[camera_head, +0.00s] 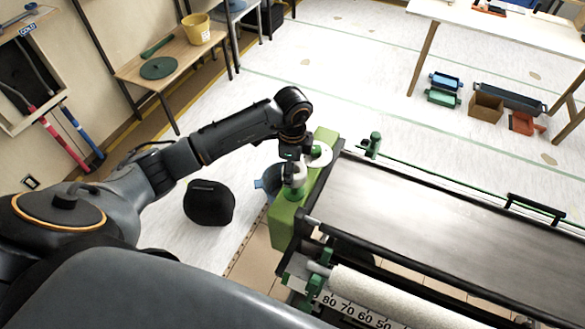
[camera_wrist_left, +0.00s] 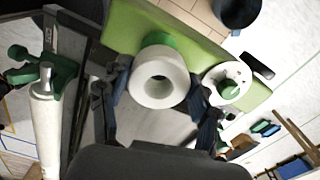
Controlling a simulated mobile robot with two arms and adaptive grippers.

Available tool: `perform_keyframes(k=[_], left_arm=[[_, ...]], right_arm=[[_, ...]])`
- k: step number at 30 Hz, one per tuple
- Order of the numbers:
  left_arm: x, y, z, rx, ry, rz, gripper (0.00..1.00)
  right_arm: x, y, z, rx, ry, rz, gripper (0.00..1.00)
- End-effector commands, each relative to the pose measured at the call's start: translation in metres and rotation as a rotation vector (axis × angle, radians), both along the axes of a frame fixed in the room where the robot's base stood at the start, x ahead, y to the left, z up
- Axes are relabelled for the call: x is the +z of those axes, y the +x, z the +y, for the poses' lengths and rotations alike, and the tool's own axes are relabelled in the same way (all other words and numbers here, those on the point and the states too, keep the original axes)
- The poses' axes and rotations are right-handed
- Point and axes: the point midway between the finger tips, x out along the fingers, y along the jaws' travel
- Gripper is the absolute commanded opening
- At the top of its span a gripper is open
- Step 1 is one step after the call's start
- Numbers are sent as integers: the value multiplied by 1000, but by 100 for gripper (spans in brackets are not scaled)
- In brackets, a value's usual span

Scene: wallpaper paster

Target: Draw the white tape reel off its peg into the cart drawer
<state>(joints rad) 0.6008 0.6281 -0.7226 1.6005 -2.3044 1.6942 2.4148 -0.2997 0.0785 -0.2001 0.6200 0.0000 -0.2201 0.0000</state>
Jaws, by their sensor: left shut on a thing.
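My left gripper (camera_head: 293,158) is shut on a white tape reel (camera_head: 296,174) at the green end panel (camera_head: 325,140) of the pasting machine. In the left wrist view the reel (camera_wrist_left: 158,78) sits between the two fingers (camera_wrist_left: 160,95). A green hub (camera_wrist_left: 158,41) shows directly behind it. Its hole shows pale grey with no green peg tip in it; I cannot tell whether it is still partly around the peg. A second white reel (camera_wrist_left: 228,84) is on a green peg beside it. I cannot make out the cart drawer. My right gripper is not in view.
A dark blue bucket (camera_wrist_left: 238,12) is close beside the green panel. A black rounded object (camera_head: 209,202) stands on the floor left of it. The machine's long grey bed (camera_head: 430,220) extends right, with a white roller (camera_head: 400,295) in front. Open floor lies behind.

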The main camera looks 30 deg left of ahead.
Motion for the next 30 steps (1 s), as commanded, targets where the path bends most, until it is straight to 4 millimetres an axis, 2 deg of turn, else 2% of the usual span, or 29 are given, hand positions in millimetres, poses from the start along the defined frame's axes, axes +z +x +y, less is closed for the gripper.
perform_keyframes(k=[15,30], left_arm=[[39,0,0,0,1,0,24],[39,0,0,0,0,0,24]], right_arm=[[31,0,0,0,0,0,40],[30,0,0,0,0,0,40]])
